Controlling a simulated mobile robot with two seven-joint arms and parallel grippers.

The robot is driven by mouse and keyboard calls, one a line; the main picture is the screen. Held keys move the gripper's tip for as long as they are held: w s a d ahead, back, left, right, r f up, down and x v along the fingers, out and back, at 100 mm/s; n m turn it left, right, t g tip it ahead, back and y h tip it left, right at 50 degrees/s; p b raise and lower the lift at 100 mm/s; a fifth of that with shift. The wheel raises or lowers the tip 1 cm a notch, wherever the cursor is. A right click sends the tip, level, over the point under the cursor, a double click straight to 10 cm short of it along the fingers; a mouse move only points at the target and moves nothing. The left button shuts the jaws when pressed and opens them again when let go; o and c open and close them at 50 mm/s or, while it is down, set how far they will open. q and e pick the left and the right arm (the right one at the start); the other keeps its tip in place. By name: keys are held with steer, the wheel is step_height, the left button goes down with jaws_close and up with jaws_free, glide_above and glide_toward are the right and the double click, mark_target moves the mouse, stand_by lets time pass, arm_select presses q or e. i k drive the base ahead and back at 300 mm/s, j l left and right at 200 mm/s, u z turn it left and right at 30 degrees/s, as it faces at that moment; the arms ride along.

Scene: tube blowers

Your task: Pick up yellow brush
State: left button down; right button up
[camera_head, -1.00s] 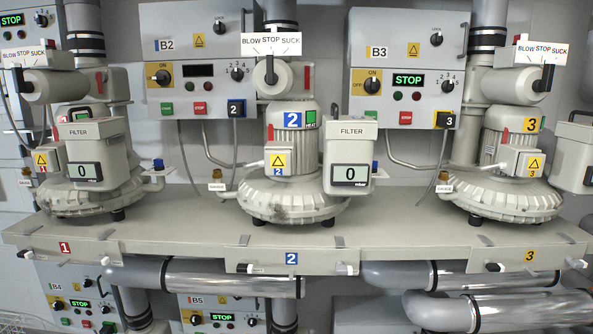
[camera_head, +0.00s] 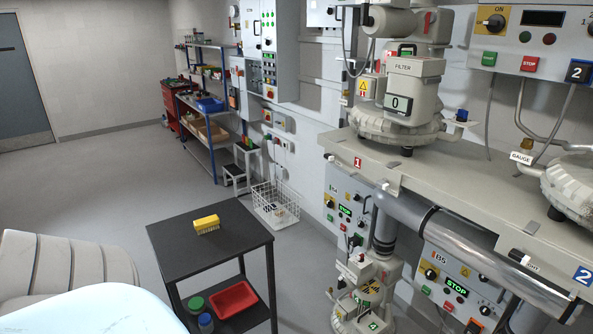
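The yellow brush (camera_head: 207,224) lies on the black top of a small two-level table (camera_head: 172,257), near the middle of that top. Its yellow upper side shows, with paler bristles along its lower edge. Nothing touches it. Neither my left nor my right gripper shows in the head view.
The table's lower shelf holds a red tray (camera_head: 233,299) and small round containers. A wire basket (camera_head: 275,206) stands on the floor behind the table. The blower bench (camera_head: 450,180) fills the right side. A padded chair-like shape (camera_head: 65,265) is at lower left. Floor at left is clear.

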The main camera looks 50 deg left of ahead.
mark_target(212, 221)
steer(key=u, duration=2.3)
steer(key=z, duration=1.7)
steer(key=u, duration=1.7)
steer(key=i+j, duration=0.4)
steer(key=l+z, duration=0.05)
